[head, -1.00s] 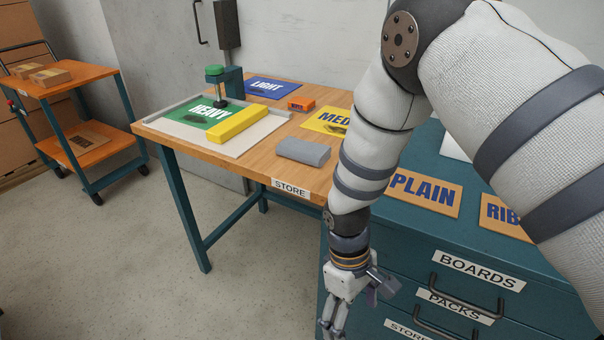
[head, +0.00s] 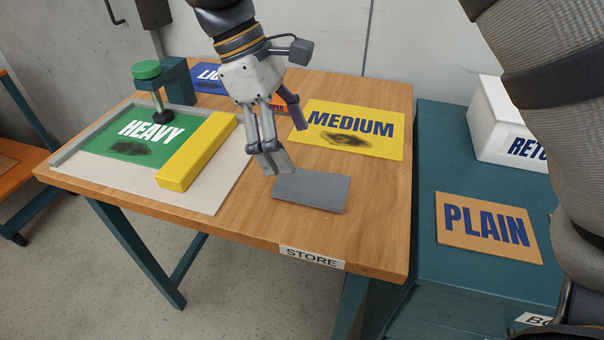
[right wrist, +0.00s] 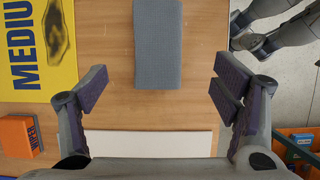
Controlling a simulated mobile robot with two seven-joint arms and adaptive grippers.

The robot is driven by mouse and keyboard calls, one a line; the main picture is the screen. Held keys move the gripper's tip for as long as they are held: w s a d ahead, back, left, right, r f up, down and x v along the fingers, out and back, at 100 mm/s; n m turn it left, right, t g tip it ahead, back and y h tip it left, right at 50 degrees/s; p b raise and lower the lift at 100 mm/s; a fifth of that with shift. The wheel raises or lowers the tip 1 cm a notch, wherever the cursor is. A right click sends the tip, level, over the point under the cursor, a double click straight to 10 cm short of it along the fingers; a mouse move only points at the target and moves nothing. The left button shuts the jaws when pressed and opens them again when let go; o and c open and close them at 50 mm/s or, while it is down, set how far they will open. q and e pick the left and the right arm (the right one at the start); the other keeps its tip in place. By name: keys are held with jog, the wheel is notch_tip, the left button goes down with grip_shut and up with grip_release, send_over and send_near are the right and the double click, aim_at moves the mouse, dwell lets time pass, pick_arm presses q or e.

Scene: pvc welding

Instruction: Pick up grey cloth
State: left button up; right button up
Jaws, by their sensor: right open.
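The grey cloth (head: 312,190) is a flat, folded-looking oblong lying on the wooden table (head: 235,215), near its front edge. My right gripper (head: 284,148) is above the table just left of and behind the cloth in the head view, pointing down. In the right wrist view the grey cloth (right wrist: 157,45) lies at the top middle, ahead of the spread fingers of the right gripper (right wrist: 160,88). The fingers are apart with nothing between them. My left gripper is not seen.
A yellow bar (head: 197,150) lies on the board with the green HEAVY mat (head: 125,145) and green-knobbed post (head: 147,70). A yellow MEDIUM mat (head: 385,145) lies behind the cloth. An orange box (head: 278,103) is partly hidden behind my gripper. The teal cabinet (head: 455,150) stands right.

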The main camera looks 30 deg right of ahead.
aim_at(310, 182)
jog(key=x, duration=0.8)
jog(key=shift+d+f, duration=0.15)
jog(key=shift+d, duration=0.05)
jog(key=c, duration=1.2)
